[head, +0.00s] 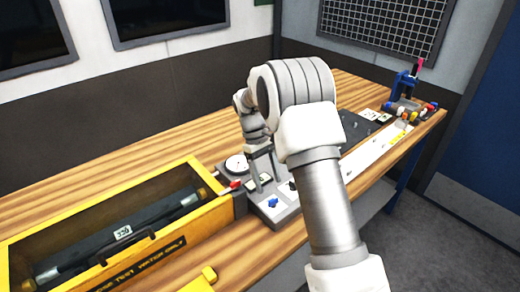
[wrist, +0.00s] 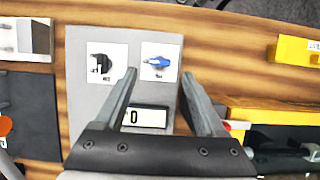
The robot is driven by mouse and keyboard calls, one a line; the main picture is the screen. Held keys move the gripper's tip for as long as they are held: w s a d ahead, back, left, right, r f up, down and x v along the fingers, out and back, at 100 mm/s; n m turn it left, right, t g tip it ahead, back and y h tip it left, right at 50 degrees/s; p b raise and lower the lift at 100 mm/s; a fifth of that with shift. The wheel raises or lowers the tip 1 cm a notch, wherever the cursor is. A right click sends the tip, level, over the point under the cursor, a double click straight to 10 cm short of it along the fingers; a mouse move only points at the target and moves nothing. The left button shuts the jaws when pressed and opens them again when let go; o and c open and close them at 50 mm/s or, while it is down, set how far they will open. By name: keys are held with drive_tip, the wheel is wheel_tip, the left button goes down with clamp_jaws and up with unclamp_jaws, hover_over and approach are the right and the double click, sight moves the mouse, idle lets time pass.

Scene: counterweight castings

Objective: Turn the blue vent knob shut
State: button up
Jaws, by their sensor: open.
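The blue vent knob (wrist: 159,63) sits on a white label plate on a grey panel (wrist: 85,135). In the head view the knob (head: 272,203) is near the panel's front edge. My gripper (wrist: 159,74) is open and empty, pointing down at the panel. In the wrist view its fingertips lie left and right of the knob, just short of it. In the head view my gripper (head: 271,185) shows beyond the knob. I cannot tell how high the tips are above the panel. The knob's label is too small to read.
A black knob (wrist: 101,63) is beside the blue one. A display (wrist: 148,117) reading 0 lies under my gripper. A round gauge (head: 236,164) is at the panel's back. A yellow box (head: 100,219) with a dark bar stands left. My arm hides some bench.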

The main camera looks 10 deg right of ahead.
drive_tip(key=v, duration=1.2)
drive_tip(key=s+d+r+m+t+y, duration=0.1)
drive_tip(key=s+d+r+m+t, duration=0.25)
drive_tip(key=s+r, duration=1)
drive_tip(key=s+f+m+t, duration=0.1)
drive_tip(key=s+f+t, duration=0.1)
drive_tip(key=s, duration=0.7)
drive_tip(key=s+f+m+t+y, duration=0.1)
drive_tip(key=s+t, duration=0.3)
drive_tip(key=s, duration=0.5)
drive_tip(key=shift+f, duration=0.35)
